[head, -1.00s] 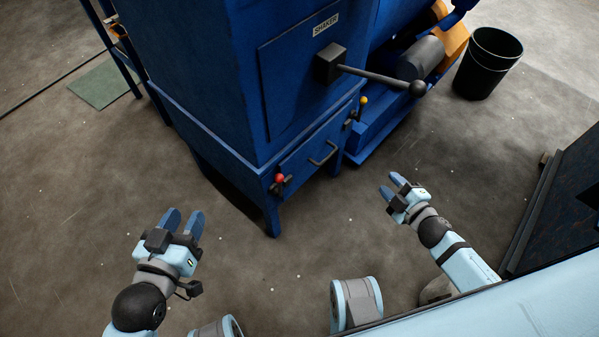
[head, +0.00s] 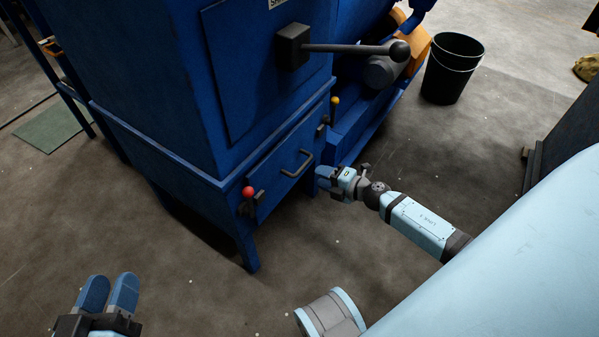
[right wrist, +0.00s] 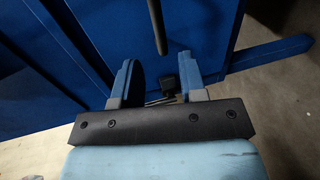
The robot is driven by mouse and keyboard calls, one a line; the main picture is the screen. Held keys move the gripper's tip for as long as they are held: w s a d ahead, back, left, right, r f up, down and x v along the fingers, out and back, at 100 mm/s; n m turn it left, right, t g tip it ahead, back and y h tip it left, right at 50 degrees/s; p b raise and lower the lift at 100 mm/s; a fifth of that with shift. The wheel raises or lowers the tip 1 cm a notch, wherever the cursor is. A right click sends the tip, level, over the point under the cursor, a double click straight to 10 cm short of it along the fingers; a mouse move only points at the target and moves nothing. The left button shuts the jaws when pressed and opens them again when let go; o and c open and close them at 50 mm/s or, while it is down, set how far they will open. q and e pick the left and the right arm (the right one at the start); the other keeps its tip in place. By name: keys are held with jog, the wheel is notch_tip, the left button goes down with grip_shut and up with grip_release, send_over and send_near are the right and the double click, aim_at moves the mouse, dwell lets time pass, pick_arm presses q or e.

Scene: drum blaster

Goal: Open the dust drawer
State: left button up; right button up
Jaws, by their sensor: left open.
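The dust drawer (head: 278,180) is a blue front low on the blue cabinet, and it looks closed. A dark bar handle (head: 298,164) is on it. A red-knobbed latch (head: 248,195) is at its left end and a yellow-knobbed latch (head: 328,116) at its right end. My right gripper (head: 322,178) is just right of and below the handle, apparently apart from it. In the right wrist view its two blue fingers (right wrist: 159,72) are spread, with a small black part visible between them; I cannot tell which part. My left gripper (head: 109,284) is open and empty at the lower left.
The shaker lever (head: 350,48) sticks out to the right above the drawer. A black bucket (head: 453,68) stands at the upper right. A green mat (head: 50,128) lies at the left. A cabinet leg (head: 247,250) stands below the red latch. The floor before the drawer is mostly clear.

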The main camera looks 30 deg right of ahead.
aim_at(301, 168)
pick_arm(q)
jog(key=shift+w+a+f+m+b, duration=0.1)
jog(key=shift+f+m+b, duration=0.05)
jog(key=shift+f+b, duration=0.3)
jog(key=shift+w+f+m+b, duration=0.1)
jog(key=shift+f+m+b, duration=0.05)
jog(key=shift+f+b, duration=0.25)
pick_arm(e)
jog(key=shift+x, duration=4.05)
jog(key=shift+c, duration=0.3)
grip_shut()
